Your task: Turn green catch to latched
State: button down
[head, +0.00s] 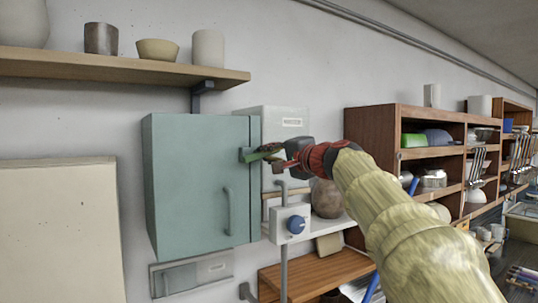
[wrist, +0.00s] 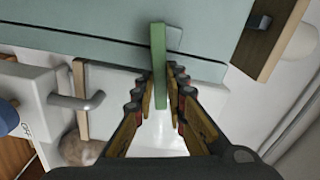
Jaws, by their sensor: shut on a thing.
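The green catch (head: 262,153) is a flat bar at the right edge of a teal cabinet (head: 185,190). In the wrist view the catch (wrist: 158,55) stands out from the teal cabinet panel (wrist: 90,45), its lower part between my fingers. My gripper (head: 276,153) reaches the catch from the right. In the wrist view my gripper (wrist: 160,85) is shut on the catch, one finger on each side. The cabinet door looks closed. The catch's mount is partly hidden in the head view.
A door handle (head: 229,210) sits below the catch. A white box with a blue knob (head: 296,224) is below my gripper. A wooden shelf with pots (head: 120,68) is above left. Brown shelving (head: 380,130) stands to the right, behind my arm.

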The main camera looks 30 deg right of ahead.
jog(key=shift+f+m, duration=0.2)
jog(key=shift+m, duration=1.1)
jog(key=shift+f, duration=0.1)
jog(key=c, duration=1.8)
grip_release()
jog(key=shift+s, duration=0.1)
jog(key=s, duration=1.2)
jog(key=shift+d, duration=0.2)
